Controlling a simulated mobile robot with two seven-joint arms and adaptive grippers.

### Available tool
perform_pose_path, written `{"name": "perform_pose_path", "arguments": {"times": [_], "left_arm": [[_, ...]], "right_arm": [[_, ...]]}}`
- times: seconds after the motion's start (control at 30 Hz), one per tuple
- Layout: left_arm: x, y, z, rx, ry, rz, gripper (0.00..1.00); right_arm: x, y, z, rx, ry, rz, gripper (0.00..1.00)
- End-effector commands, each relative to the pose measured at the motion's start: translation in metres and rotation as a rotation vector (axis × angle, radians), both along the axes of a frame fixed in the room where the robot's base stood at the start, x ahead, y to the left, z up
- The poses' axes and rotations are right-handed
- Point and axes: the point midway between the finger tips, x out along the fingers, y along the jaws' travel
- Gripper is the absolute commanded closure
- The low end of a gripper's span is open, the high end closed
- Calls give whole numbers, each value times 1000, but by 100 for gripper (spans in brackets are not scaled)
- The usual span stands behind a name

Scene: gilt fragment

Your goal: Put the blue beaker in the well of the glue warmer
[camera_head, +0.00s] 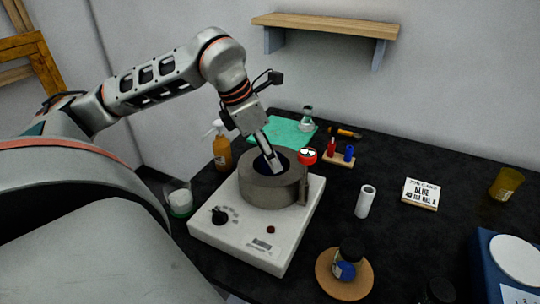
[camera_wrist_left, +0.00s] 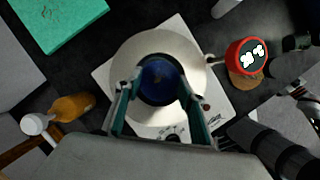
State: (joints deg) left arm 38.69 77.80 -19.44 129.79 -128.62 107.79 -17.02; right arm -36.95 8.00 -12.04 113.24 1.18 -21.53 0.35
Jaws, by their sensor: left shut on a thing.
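The glue warmer (camera_head: 262,232) is a white box with a knob and a grey round collar around its well. My left gripper (camera_head: 273,163) comes down from above with its fingertips inside the collar's opening. In the left wrist view, the blue beaker (camera_wrist_left: 160,82) appears as a dark blue round shape within the collar (camera_wrist_left: 158,42), between the two fingers. The left gripper (camera_wrist_left: 160,90) is shut on the beaker. The beaker is mostly hidden in the head view, and I cannot tell whether it touches the well's bottom. My right gripper is not in view.
An amber pump bottle (camera_head: 221,148) stands left of the warmer, and a red item (camera_head: 307,156) sits close behind its right side. A white cylinder (camera_head: 365,201) and a jar on a cork disc (camera_head: 328,282) stand to the right. The black table (camera_head: 420,240) has free room there.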

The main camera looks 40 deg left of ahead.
Motion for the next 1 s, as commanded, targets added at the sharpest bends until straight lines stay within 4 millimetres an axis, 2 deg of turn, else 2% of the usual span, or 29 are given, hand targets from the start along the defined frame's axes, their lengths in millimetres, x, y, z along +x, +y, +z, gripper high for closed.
{"name": "perform_pose_path", "arguments": {"times": [0.37, 0.4, 0.43, 0.83, 1.0], "left_arm": [[0, 0, -3, 1, 0, 0, 91], [0, 0, -3, 0, 0, 0, 53], [0, 0, -2, 0, -1, 0, 45], [0, 0, 0, 0, -1, 0, 44], [-5, 3, 17, 3, -5, 2, 44]], "right_arm": [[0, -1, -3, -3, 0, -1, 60], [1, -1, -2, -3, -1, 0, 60], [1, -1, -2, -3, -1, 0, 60], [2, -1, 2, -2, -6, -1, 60], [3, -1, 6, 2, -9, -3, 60]]}}
